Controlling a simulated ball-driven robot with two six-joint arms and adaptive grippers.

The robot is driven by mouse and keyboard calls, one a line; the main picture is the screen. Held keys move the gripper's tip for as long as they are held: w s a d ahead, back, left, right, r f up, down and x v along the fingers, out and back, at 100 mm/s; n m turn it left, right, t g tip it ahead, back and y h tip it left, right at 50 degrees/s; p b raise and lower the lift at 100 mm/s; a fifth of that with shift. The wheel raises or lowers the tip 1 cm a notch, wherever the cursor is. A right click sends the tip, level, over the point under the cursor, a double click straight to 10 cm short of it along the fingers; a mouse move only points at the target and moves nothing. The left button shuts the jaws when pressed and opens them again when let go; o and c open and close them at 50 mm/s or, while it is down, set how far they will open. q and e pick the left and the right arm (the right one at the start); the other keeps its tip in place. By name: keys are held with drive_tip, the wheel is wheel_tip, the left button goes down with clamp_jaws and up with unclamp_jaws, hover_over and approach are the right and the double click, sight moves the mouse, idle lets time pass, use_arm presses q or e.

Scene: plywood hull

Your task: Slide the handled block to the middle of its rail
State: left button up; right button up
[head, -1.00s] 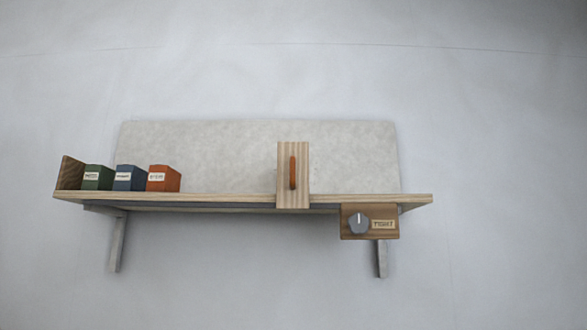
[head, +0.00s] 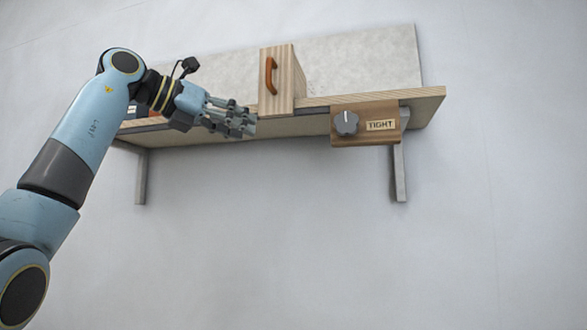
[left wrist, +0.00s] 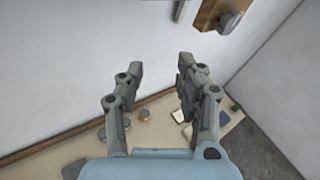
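The handled block (head: 285,85) is a tall pale wooden block with an upright orange handle (head: 270,76) on its front. It stands on a plywood shelf (head: 350,97), which appears to carry its rail, left of the knob box. My left gripper (head: 250,122) is in front of the shelf edge, just below and left of the block. It seems apart from the handle. In the left wrist view its two fingers (left wrist: 158,75) are spread with nothing between them. The shelf's left part is hidden behind my left arm. My right gripper is not in view.
A wooden box with a grey knob (head: 346,122) and a label reading TIGHT (head: 381,125) hangs at the shelf's front right. A grey back panel (head: 360,65) rises behind. The left wrist view shows a tan surface (left wrist: 65,155) with several small items below.

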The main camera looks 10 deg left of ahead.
use_arm(q)
drive_tip(key=m+t+b, duration=0.1)
drive_tip(key=t, duration=0.1)
approach(269, 78)
drive_tip(key=w, duration=0.2)
drive_tip(key=s+a+r, duration=0.1)
drive_tip(key=s+r, duration=0.1)
drive_tip(key=shift+h, duration=0.4)
drive_tip(key=p+x, duration=0.4)
drive_tip(key=x, duration=0.7)
drive_tip(key=shift+a, duration=0.1)
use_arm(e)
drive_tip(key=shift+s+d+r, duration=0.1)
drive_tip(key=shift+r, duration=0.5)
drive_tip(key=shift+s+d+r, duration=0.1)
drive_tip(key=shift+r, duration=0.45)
use_arm(q)
drive_tip(key=shift+c, duration=0.2)
clamp_jaws()
drive_tip(key=shift+w, duration=0.15)
